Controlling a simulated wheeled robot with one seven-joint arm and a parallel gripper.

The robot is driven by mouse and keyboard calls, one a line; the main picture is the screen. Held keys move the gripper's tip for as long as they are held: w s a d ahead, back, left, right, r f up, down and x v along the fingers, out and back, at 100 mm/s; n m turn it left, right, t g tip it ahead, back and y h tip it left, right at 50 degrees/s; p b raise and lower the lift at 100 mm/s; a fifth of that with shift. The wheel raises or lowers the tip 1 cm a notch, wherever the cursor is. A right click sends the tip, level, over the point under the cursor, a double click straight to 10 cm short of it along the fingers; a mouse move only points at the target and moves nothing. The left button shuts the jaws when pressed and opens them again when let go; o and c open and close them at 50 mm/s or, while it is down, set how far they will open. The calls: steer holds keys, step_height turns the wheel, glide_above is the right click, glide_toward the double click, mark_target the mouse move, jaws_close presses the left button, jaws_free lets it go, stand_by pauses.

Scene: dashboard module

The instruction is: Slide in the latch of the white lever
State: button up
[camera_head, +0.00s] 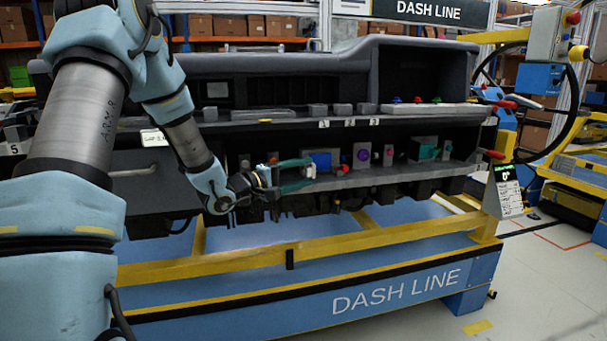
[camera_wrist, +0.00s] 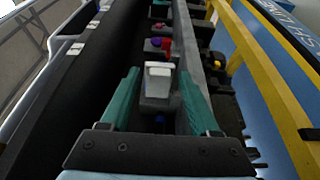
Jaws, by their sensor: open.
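The white lever (camera_wrist: 159,72) stands on a grey block in the wrist view, near the middle of the picture. A small bit of white also shows at the fingertips in the head view (camera_head: 311,171). My gripper (camera_wrist: 160,80) is open, with one teal finger on each side of the white lever and its block. I cannot tell whether either finger touches it. In the head view my gripper (camera_head: 305,173) reaches in at the dashboard's lower shelf, beside a blue part (camera_head: 321,160). The latch cannot be made out separately from the lever.
Along the same shelf, to the right, are a red knob (camera_head: 342,169), a purple knob (camera_head: 362,154) and a teal part (camera_head: 427,152). The dark dashboard (camera_head: 280,75) overhangs the shelf.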

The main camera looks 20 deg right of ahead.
steer(key=v, duration=1)
steer(key=shift+a, duration=0.15)
